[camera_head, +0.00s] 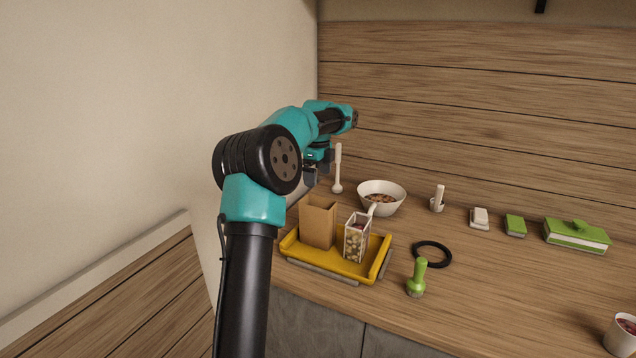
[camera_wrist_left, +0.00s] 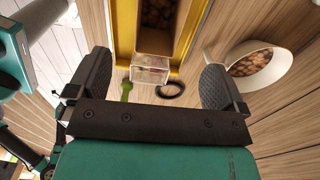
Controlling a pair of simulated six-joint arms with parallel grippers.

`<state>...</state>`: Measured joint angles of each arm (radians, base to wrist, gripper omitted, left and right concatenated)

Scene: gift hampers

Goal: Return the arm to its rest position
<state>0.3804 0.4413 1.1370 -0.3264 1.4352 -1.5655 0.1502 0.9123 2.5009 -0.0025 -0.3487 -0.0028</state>
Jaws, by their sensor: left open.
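My left arm rises from the bottom of the head view and bends over the left end of the counter. My left gripper (camera_head: 318,172) hangs above the counter, behind the brown box and left of the white bowl. In the left wrist view its two black fingers (camera_wrist_left: 155,82) are wide apart with nothing between them touching either one. The yellow tray (camera_head: 328,263) holds the open brown box (camera_head: 317,222) and a clear container (camera_head: 356,238) with layered contents. My right gripper does not show.
The white bowl (camera_head: 381,194) of brown pieces stands behind the tray. A white pestle-like tool (camera_head: 337,170) stands near the gripper. A green-lidded box (camera_head: 576,235) is farther right. A wall bounds the left.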

